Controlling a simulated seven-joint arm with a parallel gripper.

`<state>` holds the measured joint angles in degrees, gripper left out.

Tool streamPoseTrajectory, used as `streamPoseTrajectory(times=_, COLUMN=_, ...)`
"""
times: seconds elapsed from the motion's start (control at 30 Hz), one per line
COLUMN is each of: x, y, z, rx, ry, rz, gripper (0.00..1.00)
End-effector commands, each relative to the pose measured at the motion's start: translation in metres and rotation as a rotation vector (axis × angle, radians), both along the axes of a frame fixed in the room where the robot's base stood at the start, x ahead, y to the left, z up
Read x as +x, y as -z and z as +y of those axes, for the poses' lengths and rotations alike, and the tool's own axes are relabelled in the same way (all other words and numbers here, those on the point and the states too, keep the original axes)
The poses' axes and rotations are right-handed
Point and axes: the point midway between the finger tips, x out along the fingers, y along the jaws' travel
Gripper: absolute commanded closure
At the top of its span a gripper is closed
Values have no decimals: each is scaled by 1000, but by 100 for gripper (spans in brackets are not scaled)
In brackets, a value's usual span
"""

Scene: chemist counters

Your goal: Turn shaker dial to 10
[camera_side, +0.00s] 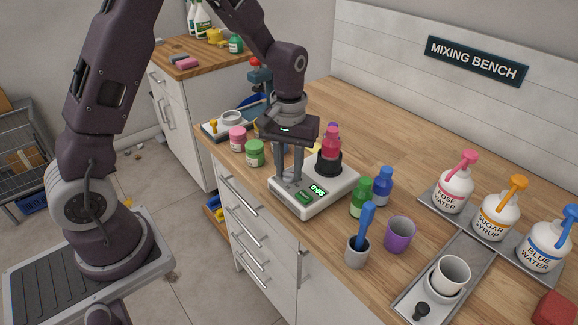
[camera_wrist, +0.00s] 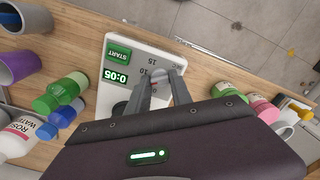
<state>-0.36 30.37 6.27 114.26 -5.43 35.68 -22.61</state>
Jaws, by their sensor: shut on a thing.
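The shaker (camera_side: 341,198) is a white box on the wooden counter, with a black holder (camera_side: 328,163) on top and a red bottle (camera_side: 331,142) upright in it. Its green display reads 0:05 (camera_wrist: 116,75), beside a green START button (camera_wrist: 118,53). In the wrist view the dial (camera_wrist: 161,74) is a pale knob with numbers around it; 10 and 15 are legible. My gripper (camera_wrist: 162,81) points down at the dial, its two fingers shut on either side of it. In the side view my gripper (camera_side: 287,182) is at the shaker's front left corner and hides the dial.
Green (camera_side: 362,195) and blue (camera_side: 383,185) bottles stand close to the shaker's right. A grey cup (camera_side: 357,254) and a purple cup (camera_side: 398,236) are nearer the front. Pink (camera_side: 237,139) and green (camera_side: 255,154) jars stand to its left. Pump bottles stand on a tray (camera_side: 437,270) at right.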

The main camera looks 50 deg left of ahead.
Motion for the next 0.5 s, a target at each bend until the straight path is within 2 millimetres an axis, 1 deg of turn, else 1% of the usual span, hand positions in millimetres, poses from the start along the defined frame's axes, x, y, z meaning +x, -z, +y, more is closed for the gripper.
streamPoseTrajectory(times=0.3, x=1, y=-1, z=0, rx=0, ry=276, rz=-4, gripper=100)
streamPoseTrajectory(times=0.5, x=1, y=-1, z=0, rx=0, ry=413, rz=-4, gripper=100)
